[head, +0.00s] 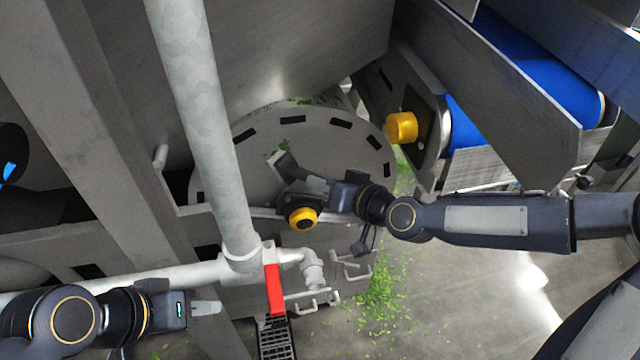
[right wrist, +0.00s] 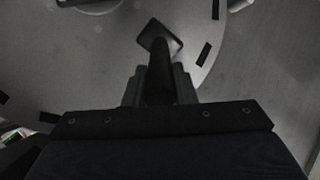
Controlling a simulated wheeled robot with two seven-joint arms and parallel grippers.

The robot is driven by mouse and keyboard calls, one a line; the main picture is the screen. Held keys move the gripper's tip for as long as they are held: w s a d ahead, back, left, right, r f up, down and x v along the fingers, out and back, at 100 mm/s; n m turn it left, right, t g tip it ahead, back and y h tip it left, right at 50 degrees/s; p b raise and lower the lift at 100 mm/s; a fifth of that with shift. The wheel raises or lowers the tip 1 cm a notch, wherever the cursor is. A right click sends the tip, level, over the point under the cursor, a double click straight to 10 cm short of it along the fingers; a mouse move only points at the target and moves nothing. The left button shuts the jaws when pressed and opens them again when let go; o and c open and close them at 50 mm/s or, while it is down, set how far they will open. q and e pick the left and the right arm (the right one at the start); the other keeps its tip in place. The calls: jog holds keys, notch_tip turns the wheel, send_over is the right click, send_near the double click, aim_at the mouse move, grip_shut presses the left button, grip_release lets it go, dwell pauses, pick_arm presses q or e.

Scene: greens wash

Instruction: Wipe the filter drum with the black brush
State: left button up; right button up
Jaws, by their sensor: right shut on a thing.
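The filter drum (head: 345,150) is a round grey disc with dark slots near its rim, in the middle of the head view. Its pale face (right wrist: 95,65) fills much of the right wrist view. My right gripper (head: 318,185) is over the drum's lower part and is shut on the black brush (head: 284,165). In the right wrist view the brush (right wrist: 160,50) points away from the fingers, its head over the drum face. I cannot tell whether it touches. My left gripper (head: 207,308) is at the lower left, away from the drum, its fingers seen edge-on.
A pale vertical pipe (head: 200,120) stands left of the drum. A red valve handle (head: 274,289) is below it. Yellow knobs (head: 402,127) and (head: 301,218) stick out near the drum. A blue conveyor roller (head: 530,90) is at upper right. Green scraps (head: 380,290) lie on the floor.

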jog(key=shift+w+d, duration=0.15)
jog(key=shift+w+d+f+b, duration=0.1)
jog(key=shift+d+f+b, duration=0.15)
jog(key=shift+d, duration=0.3)
jog(key=shift+w+d+f+b, duration=0.1)
jog(key=shift+d+f+b, duration=0.15)
jog(key=shift+d, duration=0.3)
jog(key=shift+s+a+b, duration=0.15)
jog(key=shift+a+b, duration=0.35)
jog(key=shift+a, duration=0.4)
jog(key=shift+a+r, duration=0.1)
jog(key=shift+a, duration=0.25)
